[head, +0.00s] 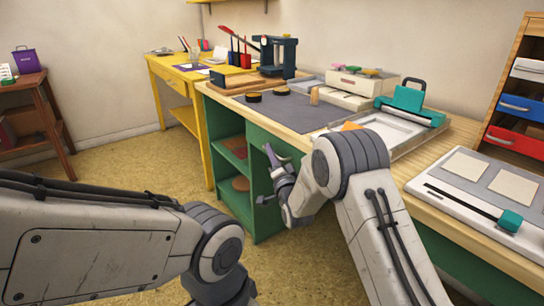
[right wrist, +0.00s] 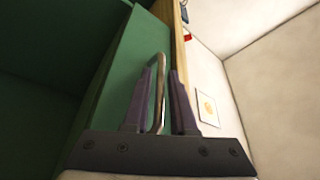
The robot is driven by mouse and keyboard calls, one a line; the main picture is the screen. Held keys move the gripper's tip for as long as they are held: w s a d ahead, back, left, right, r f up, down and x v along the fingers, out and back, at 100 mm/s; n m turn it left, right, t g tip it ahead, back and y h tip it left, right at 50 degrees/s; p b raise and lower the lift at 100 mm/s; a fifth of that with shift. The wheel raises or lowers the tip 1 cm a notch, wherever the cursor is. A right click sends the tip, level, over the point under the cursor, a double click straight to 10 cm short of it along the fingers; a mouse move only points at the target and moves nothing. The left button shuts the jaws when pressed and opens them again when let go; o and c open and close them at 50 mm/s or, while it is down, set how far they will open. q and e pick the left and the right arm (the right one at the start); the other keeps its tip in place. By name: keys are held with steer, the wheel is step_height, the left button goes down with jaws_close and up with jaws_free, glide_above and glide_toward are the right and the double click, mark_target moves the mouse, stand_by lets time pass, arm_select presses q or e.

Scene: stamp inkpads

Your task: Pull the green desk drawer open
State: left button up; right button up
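The green desk drawer (right wrist: 125,75) shows in the right wrist view as a flat green front with a metal bar handle (right wrist: 159,80). My right gripper (right wrist: 165,75) has its two purple fingers on either side of the handle. A gap shows between the handle and the right finger, so the fingers are open around it. In the head view my right gripper (head: 277,157) is at the front of the green desk (head: 262,190), and my arm hides much of the drawer area. My left gripper is out of view; only its arm shows at lower left.
The desk's wooden top (head: 462,135) carries a dark mat (head: 287,113), a teal press (head: 408,100) and a white tray. Open green shelves (head: 236,150) are left of my right gripper. A yellow table (head: 170,72) stands behind. The floor in front is clear.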

steer(key=shift+w, duration=0.15)
jaws_close()
stand_by(1.4)
